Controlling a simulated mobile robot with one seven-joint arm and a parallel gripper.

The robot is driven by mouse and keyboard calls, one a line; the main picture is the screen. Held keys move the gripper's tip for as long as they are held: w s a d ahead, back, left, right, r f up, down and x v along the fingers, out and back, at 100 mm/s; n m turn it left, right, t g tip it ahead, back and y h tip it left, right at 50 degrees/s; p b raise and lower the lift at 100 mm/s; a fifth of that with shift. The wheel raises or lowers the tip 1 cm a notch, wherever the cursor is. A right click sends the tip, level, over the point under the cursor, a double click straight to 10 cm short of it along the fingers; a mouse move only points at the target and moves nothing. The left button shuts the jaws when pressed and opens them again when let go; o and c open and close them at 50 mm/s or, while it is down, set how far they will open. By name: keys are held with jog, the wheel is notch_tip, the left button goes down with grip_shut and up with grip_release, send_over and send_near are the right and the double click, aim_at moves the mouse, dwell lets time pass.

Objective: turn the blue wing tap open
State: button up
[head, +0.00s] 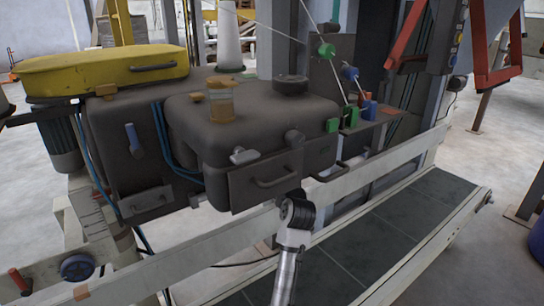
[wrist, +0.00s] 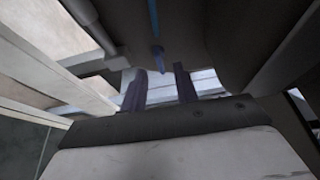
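My gripper (wrist: 160,85) is open in the wrist view, its two dark fingers apart with nothing between them. A small blue piece (wrist: 158,56) hangs at the end of a thin blue line, beyond the fingertips and above them in the picture. It may be the blue wing tap; its wings cannot be made out. In the head view my arm reaches up to the grey machine's (head: 235,125) lower front edge, and the fingers are hidden. An upright blue handle (head: 133,140) on the left dark housing is another blue part; I cannot tell if it is the tap.
A pale frame rail (head: 400,155) runs below the machine, with a dark conveyor (head: 400,215) in front. A drawer handle (head: 275,178) sticks out near my arm. A blue handwheel (head: 77,267) is low left. In the wrist view, dark surfaces close in above and right.

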jog(key=shift+p+x, duration=0.3)
jog(key=shift+x, duration=1.7)
jog(key=shift+c, duration=0.3)
grip_shut()
